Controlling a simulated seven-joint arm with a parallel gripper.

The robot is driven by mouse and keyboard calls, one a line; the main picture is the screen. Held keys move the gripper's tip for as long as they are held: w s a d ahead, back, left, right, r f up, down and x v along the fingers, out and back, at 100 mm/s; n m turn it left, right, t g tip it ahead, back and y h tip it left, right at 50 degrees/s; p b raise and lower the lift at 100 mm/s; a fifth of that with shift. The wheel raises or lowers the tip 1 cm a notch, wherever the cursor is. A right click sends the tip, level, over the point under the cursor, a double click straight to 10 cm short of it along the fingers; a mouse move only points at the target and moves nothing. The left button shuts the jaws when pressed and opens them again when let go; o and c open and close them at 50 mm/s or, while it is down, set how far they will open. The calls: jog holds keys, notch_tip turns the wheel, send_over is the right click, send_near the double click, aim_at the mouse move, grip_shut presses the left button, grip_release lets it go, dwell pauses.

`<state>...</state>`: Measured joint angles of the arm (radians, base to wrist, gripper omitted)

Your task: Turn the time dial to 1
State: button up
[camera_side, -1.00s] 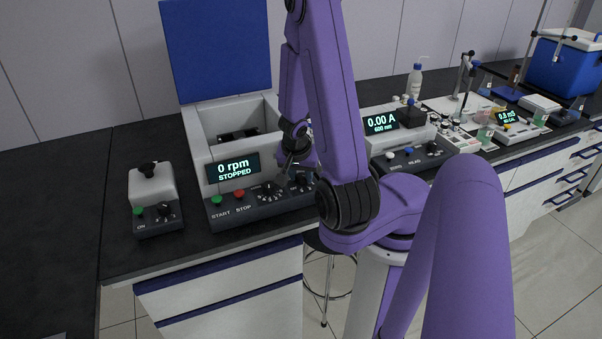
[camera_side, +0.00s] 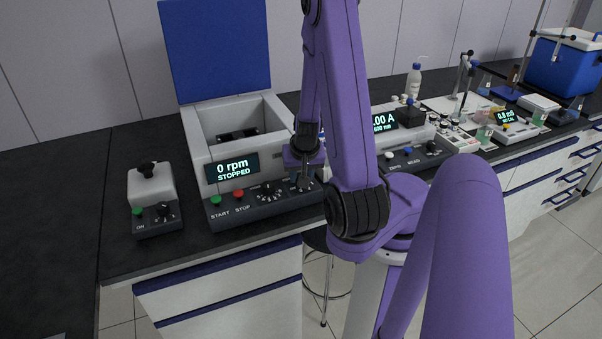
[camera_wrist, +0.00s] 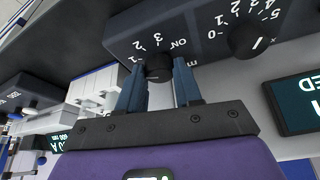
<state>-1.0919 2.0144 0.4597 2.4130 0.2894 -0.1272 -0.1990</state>
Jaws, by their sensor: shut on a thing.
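The centrifuge (camera_side: 205,140) has its blue lid (camera_side: 215,50) up, and its screen (camera_side: 231,168) reads 0 rpm STOPPED. The time dial (camera_wrist: 158,68) is a dark knob on the front panel, with marks 1, 2 and 3 beside it in the wrist view. My gripper (camera_wrist: 160,72) is shut on this dial, with one blue-grey finger on each side. The dial's pointer cannot be made out. In the side view my gripper (camera_side: 303,178) hides most of the dial at the right end of the panel.
The speed dial (camera_side: 268,190) is close to the left of my gripper, and also shows in the wrist view (camera_wrist: 250,40). Green START (camera_side: 215,200) and red STOP (camera_side: 238,194) buttons are further left. A small vortex mixer (camera_side: 152,190) stands left; a photometer (camera_side: 405,135) stands right.

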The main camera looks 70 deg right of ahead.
dwell(0.6)
jog(key=o, duration=1)
jog(key=shift+o, duration=0.2)
jog(key=shift+r, duration=0.1)
jog(key=shift+v, duration=1.55)
notch_tip(320, 180, up, 7)
